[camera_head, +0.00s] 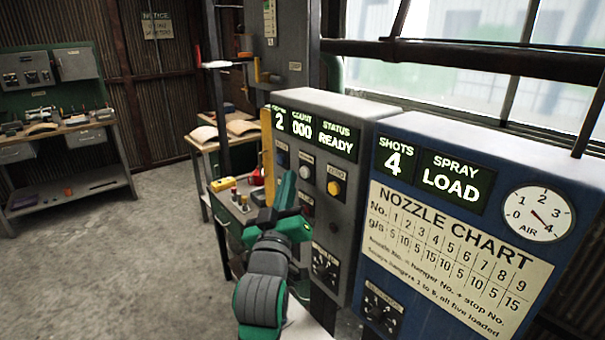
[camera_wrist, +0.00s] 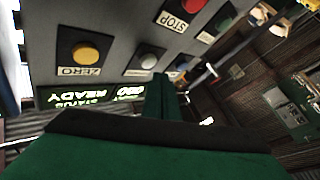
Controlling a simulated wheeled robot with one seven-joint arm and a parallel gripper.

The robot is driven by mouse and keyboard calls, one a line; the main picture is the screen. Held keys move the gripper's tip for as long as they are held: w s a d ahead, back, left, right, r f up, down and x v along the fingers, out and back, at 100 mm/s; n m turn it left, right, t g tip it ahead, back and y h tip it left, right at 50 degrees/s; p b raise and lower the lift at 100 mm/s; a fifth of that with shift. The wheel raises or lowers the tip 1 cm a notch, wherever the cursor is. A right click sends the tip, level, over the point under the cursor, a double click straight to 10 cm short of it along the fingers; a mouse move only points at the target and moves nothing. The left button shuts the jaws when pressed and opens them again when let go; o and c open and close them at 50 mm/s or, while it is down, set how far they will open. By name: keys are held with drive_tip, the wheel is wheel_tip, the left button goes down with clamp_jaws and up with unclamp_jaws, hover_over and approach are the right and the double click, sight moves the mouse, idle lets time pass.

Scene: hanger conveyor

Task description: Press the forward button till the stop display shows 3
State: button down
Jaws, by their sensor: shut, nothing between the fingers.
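The grey control cabinet (camera_head: 345,112) has a lit display (camera_head: 279,121) reading 2, beside COUNT 000 and STATUS READY. The small heading over the 2 is hard to read. My gripper (camera_head: 287,180) is shut and empty, upright in front of the cabinet's button panel. In the wrist view, its closed fingers (camera_wrist: 162,98) point toward the panel below a pale button (camera_wrist: 148,59) and a blue button (camera_wrist: 184,62). A green button (camera_wrist: 223,18) and a red STOP button (camera_wrist: 178,12) are farther off. I cannot read which label says forward, nor tell any contact.
A yellow ZERO button (camera_head: 334,188) is on the same panel. A blue cabinet (camera_head: 377,150) at right shows SHOTS 4, SPRAY LOAD, a nozzle chart (camera_head: 450,255) and an air gauge (camera_head: 539,213). A bench (camera_head: 70,125) stands far left. The floor (camera_head: 110,260) at left is clear.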

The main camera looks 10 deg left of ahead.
drive_tip(key=shift+w+d, duration=0.2)
drive_tip(key=shift+d, duration=0.05)
idle(0.3)
drive_tip(key=shift+w+d, duration=0.2)
drive_tip(key=shift+w, duration=0.15)
